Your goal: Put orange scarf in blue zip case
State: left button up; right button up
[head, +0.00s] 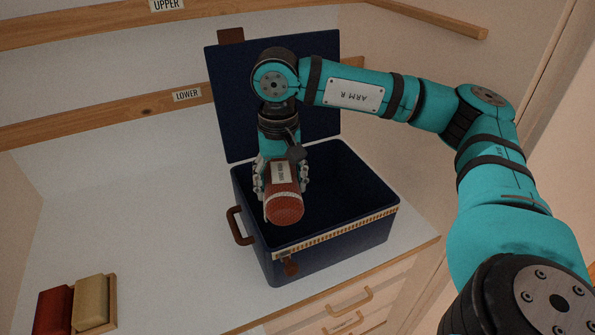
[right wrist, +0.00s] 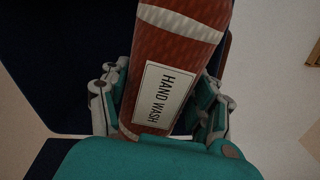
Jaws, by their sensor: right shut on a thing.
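The orange scarf (head: 284,208) is a rust-orange roll with a pale band and a label. In the right wrist view the scarf (right wrist: 180,60) shows a "HAND WASH" label. My right gripper (head: 284,193) is shut around the scarf, with a finger on each side. The blue zip case (head: 335,252) stands on the white top with its lid raised at the back. The gripper and scarf are over the case's open mouth, toward its left side. I cannot tell how far the scarf is above the case floor. My left gripper is not in view.
A dark red block (head: 53,310) and a tan block (head: 89,301) sit in a wooden holder at the lower left. Wooden rails marked UPPER and LOWER run along the back wall. Drawers are below the front edge.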

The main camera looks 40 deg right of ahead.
jog(key=b, duration=0.7)
send_over(284, 234)
jog(key=shift+f, duration=3.95)
jog(key=shift+f+b, duration=2.2)
jog(key=shift+f, duration=0.3)
jog(key=o, duration=1.4)
jog(key=shift+c, duration=0.2)
jog(key=shift+r, duration=0.1)
notch_tip(284, 234, up, 11)
jog(key=shift+r, duration=0.45)
jog(key=shift+r, duration=0.1)
